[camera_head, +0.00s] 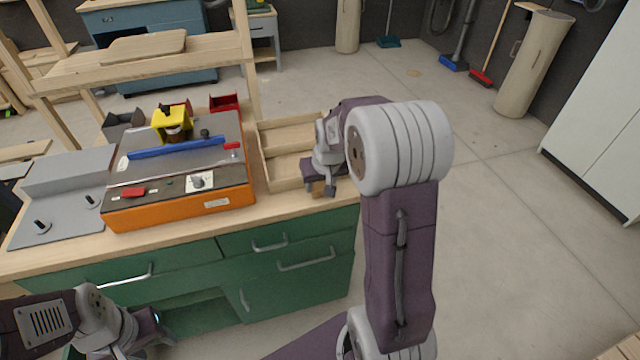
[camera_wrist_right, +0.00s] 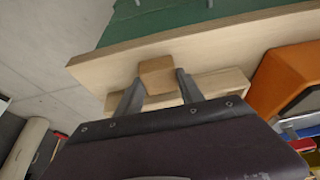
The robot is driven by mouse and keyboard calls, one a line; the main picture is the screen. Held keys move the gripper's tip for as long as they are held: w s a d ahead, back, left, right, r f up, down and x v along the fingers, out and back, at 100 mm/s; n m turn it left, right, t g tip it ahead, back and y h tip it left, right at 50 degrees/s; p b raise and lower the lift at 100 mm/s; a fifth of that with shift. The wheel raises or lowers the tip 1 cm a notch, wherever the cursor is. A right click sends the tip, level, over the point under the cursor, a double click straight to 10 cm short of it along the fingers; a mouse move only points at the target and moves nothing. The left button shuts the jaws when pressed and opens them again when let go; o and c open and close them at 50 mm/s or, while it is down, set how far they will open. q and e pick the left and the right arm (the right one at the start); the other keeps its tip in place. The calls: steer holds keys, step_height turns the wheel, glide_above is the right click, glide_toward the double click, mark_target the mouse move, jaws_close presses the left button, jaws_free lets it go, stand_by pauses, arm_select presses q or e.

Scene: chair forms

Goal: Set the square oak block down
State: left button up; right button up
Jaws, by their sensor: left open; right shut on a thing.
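My right gripper (camera_head: 324,188) is shut on the square oak block (camera_wrist_right: 158,76), a small light-brown piece between the two dark fingers in the right wrist view (camera_wrist_right: 160,88). In the head view the block (camera_head: 317,187) shows only in part, next to the fingers. It is by the near right corner of the shallow wooden tray (camera_head: 283,186), over the worktop's front edge area. I cannot tell whether the block touches the worktop. My left gripper (camera_head: 150,340) is open and empty at the bottom left, low in front of the green cabinet.
The wooden worktop (camera_head: 235,220) sits on green drawers (camera_head: 290,255). An orange-sided machine (camera_head: 180,212) stands left of the tray, with red bins (camera_head: 225,103) behind it. Worktop room beside the tray is narrow. Open floor (camera_head: 490,220) lies to the right.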

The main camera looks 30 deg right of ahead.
steer(key=shift+f, duration=0.15)
steer(key=o, duration=1.3)
steer(key=shift+o, duration=0.2)
